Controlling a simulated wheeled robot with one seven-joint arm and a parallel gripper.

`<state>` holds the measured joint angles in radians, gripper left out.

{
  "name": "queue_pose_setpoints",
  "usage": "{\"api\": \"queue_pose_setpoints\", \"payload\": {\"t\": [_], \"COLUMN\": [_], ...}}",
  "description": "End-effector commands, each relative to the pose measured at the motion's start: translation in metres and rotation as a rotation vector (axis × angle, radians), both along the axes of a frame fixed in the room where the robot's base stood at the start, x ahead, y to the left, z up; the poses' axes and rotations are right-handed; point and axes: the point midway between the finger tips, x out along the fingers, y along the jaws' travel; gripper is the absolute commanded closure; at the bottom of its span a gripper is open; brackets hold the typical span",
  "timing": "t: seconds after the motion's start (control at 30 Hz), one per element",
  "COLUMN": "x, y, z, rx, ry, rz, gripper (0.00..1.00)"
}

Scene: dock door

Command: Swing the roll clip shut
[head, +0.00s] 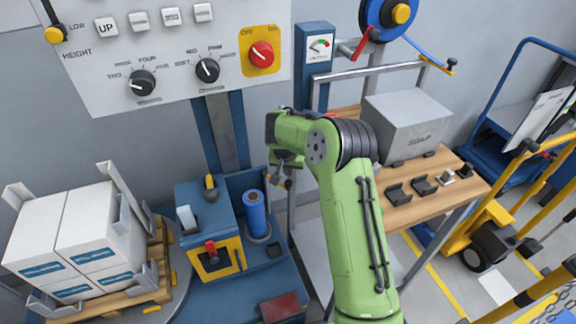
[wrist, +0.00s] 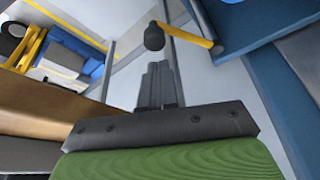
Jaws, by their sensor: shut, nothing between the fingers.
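My gripper (head: 282,181) is shut and empty, beside the blue column and right of the blue film roll (head: 256,214). In the wrist view the closed fingers (wrist: 158,68) point toward a yellow lever (wrist: 188,38) with a black knob (wrist: 154,38). This lever looks like the roll clip, but I cannot be sure. Its other end meets a blue part at the right. The knob appears just beyond the fingertips; I cannot tell whether they touch. In the head view my arm and gripper mostly hide that spot. The film roll stands upright on its base.
A control panel (head: 110,85) hangs above. A pallet of white boxes (head: 75,240) stands at the left. A wooden bench (head: 430,200) with a grey box (head: 408,122) and small black holders is at the right, with a yellow cart (head: 490,235) beyond.

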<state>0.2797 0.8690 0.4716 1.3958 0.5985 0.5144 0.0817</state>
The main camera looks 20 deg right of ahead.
Motion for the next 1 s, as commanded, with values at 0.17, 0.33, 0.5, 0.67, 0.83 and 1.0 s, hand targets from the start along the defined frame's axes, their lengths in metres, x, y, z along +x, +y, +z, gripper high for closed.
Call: {"api": "queue_pose_setpoints", "payload": {"t": [0.17, 0.33, 0.5, 0.67, 0.83, 1.0], "x": [0.006, 0.008, 0.007, 0.007, 0.004, -0.001], "y": [-0.004, -0.004, -0.004, -0.003, 0.002, 0.011], "z": [-0.021, -0.022, -0.022, -0.022, -0.022, -0.022], "rx": [0.000, -0.001, -0.001, -0.001, -0.001, -0.002], "ry": [-0.001, -0.003, -0.002, -0.002, -0.001, 0.000], "rz": [-0.002, -0.001, -0.001, -0.012, -0.062, -0.166], "gripper": [1.00, 1.00, 1.00, 1.00, 1.00, 1.00]}}
